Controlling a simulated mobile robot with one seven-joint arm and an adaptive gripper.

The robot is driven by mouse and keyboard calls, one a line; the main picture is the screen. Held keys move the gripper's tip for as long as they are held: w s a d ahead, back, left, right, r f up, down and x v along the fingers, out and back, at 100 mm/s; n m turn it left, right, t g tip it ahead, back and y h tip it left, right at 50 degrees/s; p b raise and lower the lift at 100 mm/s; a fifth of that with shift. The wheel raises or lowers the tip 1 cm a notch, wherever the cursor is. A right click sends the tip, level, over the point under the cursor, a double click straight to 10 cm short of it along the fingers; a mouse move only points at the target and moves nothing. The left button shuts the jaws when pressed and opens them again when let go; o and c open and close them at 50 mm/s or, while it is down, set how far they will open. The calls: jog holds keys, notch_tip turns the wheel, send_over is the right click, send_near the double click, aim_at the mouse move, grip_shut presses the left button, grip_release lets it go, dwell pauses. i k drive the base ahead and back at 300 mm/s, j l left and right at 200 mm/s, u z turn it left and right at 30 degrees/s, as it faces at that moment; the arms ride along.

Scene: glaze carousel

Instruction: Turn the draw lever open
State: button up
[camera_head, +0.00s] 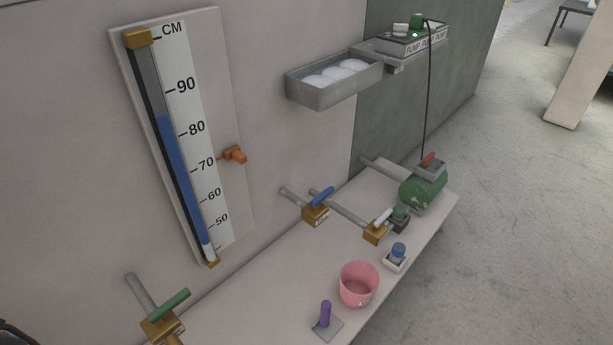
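Several lever valves stand along the wall bench, and I cannot read a label marking one as the draw lever. A brass valve with a green lever (168,305) is at the lower left, on a grey pipe from the wall. A brass valve with a blue lever (322,197) is at the middle. A brass valve with a white lever (383,217) is right of it, on another pipe. A small red lever (428,159) tops the green pump (424,188). My gripper is not recognisable; only a dark part, possibly mine, shows in the bottom left corner.
A CM gauge (172,130) on the wall has blue fill to just above 80, beside an orange fitting (234,155). The bench holds a pink bucket (358,286), purple-handled piece (325,315) and blue-topped item (398,252). A grey trough (335,94) juts out above.

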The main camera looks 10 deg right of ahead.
aim_at(377, 225)
jog(key=i+l+z, duration=0.15)
jog(key=l+z, duration=0.25)
jog(key=i+l+z, duration=0.15)
jog(key=z, duration=0.2)
